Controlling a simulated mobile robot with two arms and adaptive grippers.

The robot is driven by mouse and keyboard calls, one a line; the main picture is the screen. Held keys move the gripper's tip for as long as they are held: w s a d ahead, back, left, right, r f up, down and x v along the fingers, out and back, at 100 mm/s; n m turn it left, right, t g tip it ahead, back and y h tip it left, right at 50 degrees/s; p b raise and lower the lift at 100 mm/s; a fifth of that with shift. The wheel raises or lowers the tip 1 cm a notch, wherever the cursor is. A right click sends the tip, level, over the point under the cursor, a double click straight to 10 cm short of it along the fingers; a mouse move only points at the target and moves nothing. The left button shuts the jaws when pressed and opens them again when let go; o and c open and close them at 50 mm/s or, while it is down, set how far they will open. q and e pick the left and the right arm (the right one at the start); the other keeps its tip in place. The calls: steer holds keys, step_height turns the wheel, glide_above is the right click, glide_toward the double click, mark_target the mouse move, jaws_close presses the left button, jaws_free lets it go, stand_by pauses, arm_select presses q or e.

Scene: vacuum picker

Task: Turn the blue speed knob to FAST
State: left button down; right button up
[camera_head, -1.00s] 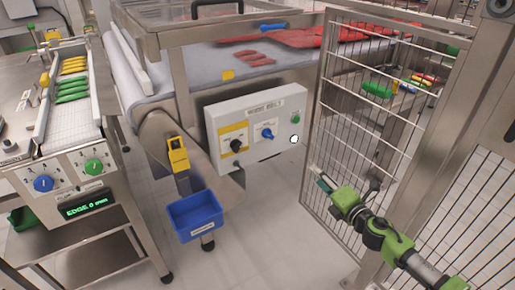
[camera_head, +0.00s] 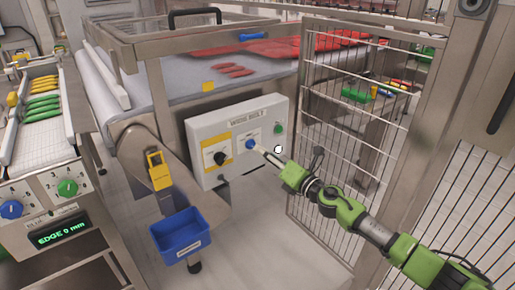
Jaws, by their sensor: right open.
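A blue knob (camera_head: 251,144) sits on a white plate on the front of the grey control box (camera_head: 205,131), under a label that seems to read "WIDE BELT". My right gripper (camera_head: 262,151) is open and empty. Its fingertips are just right of and below the knob, very close to it; I cannot tell whether they touch. The knob's pointer and scale marks are too small to read. A second blue knob (camera_head: 11,209) is on the machine at the far left. My left gripper is out of view.
A black knob (camera_head: 220,158) on a yellow plate and a green button (camera_head: 278,128) flank the blue knob. A wire mesh gate (camera_head: 330,130) stands right of the box, close to my right arm. A blue bin (camera_head: 181,235) hangs below left.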

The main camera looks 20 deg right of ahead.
mark_target(252, 146)
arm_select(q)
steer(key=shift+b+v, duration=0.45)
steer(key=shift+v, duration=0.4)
arm_select(e)
steer(key=shift+x, duration=2.65)
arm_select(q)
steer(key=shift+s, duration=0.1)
arm_select(e)
steer(key=c, duration=1.1)
